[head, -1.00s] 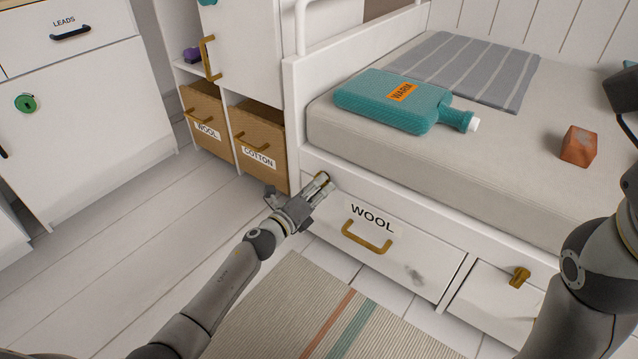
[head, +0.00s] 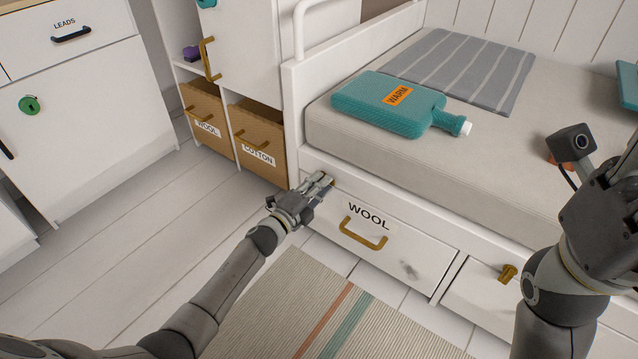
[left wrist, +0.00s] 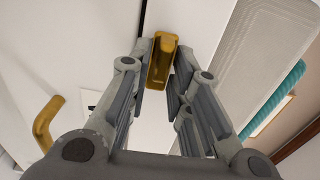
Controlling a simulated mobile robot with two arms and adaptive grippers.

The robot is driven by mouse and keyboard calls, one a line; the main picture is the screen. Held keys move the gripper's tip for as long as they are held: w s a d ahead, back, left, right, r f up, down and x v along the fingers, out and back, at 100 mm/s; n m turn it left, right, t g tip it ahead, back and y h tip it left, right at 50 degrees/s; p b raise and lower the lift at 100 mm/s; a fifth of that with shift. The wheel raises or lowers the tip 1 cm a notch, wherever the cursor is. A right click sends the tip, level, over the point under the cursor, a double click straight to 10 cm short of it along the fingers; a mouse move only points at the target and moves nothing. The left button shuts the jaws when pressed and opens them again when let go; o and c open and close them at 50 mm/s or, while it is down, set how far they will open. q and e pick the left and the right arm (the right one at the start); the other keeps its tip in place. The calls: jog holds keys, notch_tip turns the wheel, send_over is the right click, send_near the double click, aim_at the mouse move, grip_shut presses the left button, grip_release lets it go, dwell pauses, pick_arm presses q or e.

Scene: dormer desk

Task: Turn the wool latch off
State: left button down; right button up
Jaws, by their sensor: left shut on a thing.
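The WOOL drawer (head: 328,222) is a white front under the bed, with a black label and a brass handle (head: 364,234). My left gripper (head: 325,183) is at the drawer's upper left corner. In the left wrist view, its fingers (left wrist: 160,88) are closed around a brass latch (left wrist: 162,58), one finger on each side. In the head view the fingers hide most of this latch. The drawer front sits flush with the bed frame. My right gripper (head: 608,205) is at the right edge, over the bed; its fingers cannot be made out.
A teal hot-water bottle (head: 385,105) marked WARM and a grey striped blanket (head: 460,68) lie on the bed. A striped rug (head: 290,300) covers the floor in front.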

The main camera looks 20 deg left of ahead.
dwell(0.4)
pick_arm(q)
jog(key=c, duration=1.5)
grip_release()
jog(key=v, duration=1.2)
